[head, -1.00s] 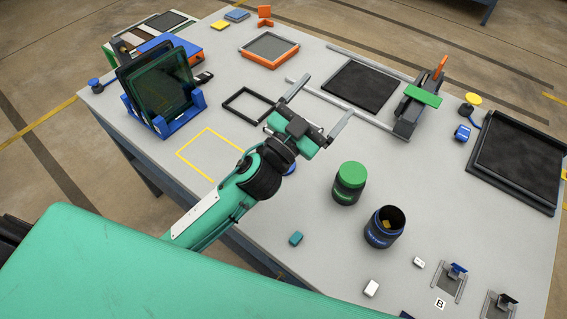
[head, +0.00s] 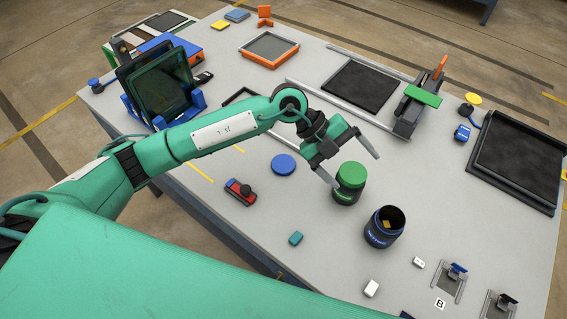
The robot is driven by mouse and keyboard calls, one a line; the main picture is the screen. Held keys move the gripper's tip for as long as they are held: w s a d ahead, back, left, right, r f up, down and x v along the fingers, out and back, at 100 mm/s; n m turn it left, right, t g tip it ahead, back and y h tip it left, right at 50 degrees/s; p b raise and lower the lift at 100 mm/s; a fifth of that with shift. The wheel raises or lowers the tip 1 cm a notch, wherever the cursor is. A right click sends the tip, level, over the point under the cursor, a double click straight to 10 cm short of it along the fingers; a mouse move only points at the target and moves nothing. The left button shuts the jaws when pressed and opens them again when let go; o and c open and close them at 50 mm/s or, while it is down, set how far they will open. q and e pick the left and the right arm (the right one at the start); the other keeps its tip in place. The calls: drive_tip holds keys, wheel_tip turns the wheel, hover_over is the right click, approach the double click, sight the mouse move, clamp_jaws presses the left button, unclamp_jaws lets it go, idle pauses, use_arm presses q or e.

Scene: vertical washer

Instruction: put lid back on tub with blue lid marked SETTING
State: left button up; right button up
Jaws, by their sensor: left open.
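The open tub (head: 384,228) is dark with a blue band; its lettering is too small to read surely. It stands upright and uncovered, with something yellow inside. A round blue lid (head: 283,165) lies flat on the table, left of the tubs. A second dark tub with a green lid (head: 350,175) stands closed between them. My left gripper (head: 357,171) is open and empty. Its fingers point towards the green-lidded tub, one tip at its left side and one beyond it; I cannot tell whether they touch. My right gripper is not in view.
A blue rack with dark panels (head: 160,92) stands at the back left.

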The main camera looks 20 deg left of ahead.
use_arm(q)
drive_tip(key=w+a+f+n+y, duration=0.1)
drive_tip(key=w+a+y, duration=0.3)
drive_tip(key=a, duration=0.5)
drive_tip(key=w+a+f+n+t+y, duration=0.1)
drive_tip(key=w+a+n+y, duration=0.1)
drive_tip(key=w+a+y, duration=0.2)
drive_tip(key=a+y, duration=0.2)
drive_tip(key=a, duration=0.2)
drive_tip(key=shift+w+a+t, duration=0.2)
drive_tip(key=shift+a+t, duration=0.1)
drive_tip(key=shift+a, duration=0.1)
drive_tip(key=shift+f, duration=0.25)
drive_tip(key=p, duration=0.2)
hover_over(283, 163)
wheel_tip(283, 163, down, 8)
drive_tip(key=shift+w+f, duration=0.1)
drive_tip(key=shift+f, duration=0.1)
